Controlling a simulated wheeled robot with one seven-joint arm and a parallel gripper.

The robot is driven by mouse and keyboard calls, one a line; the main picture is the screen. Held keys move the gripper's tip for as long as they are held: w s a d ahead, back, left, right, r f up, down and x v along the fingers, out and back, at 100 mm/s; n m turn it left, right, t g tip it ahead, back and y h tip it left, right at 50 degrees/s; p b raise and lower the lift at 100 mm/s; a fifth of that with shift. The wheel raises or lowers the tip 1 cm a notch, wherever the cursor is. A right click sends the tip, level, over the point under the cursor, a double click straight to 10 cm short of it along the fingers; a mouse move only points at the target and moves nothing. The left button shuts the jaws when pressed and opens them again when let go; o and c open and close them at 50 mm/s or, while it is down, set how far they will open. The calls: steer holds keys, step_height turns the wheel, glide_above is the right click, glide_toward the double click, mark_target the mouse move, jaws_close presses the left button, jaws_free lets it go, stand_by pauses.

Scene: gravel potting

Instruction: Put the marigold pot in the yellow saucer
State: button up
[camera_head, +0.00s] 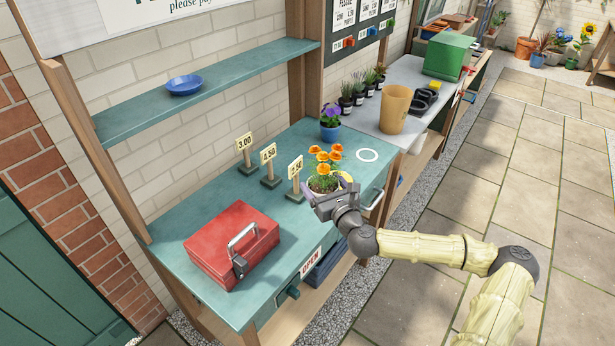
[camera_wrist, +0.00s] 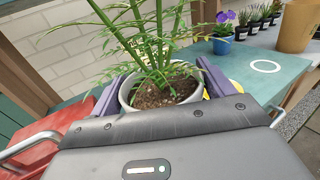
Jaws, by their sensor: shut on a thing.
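The marigold pot, a pale pot with orange flowers (camera_head: 326,168), is between the fingers of my gripper (camera_head: 328,194), near the table's front edge. In the wrist view, the pot's pale rim (camera_wrist: 126,92), dark soil and green stems show between the purple fingers of my gripper (camera_wrist: 160,84). The pot looks upright; whether its base touches the table is hidden. The yellow saucer (camera_head: 346,177) shows only as a small patch behind and right of the pot. A yellow sliver of it also shows in the wrist view (camera_wrist: 234,88), beside the right finger.
Price signs (camera_head: 269,163) stand left of the pot on the teal table (camera_head: 190,213). A red cash box (camera_head: 228,243) sits front left. A purple-flowered blue pot (camera_head: 330,131) and a white ring (camera_head: 367,155) are behind. A blue saucer (camera_head: 185,85) is on the shelf.

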steer(key=s+d+f+m+t+h+b, duration=0.1)
steer(key=s+d+f+m+h, duration=0.3)
steer(key=d, duration=0.6)
step_height(320, 180, down, 3)
steer(key=h, duration=0.3)
steer(key=shift+r+m+t, duration=0.15)
steer(key=shift+m+t, duration=0.15)
steer(key=shift+m, duration=0.1)
steer(key=shift+w, duration=0.1)
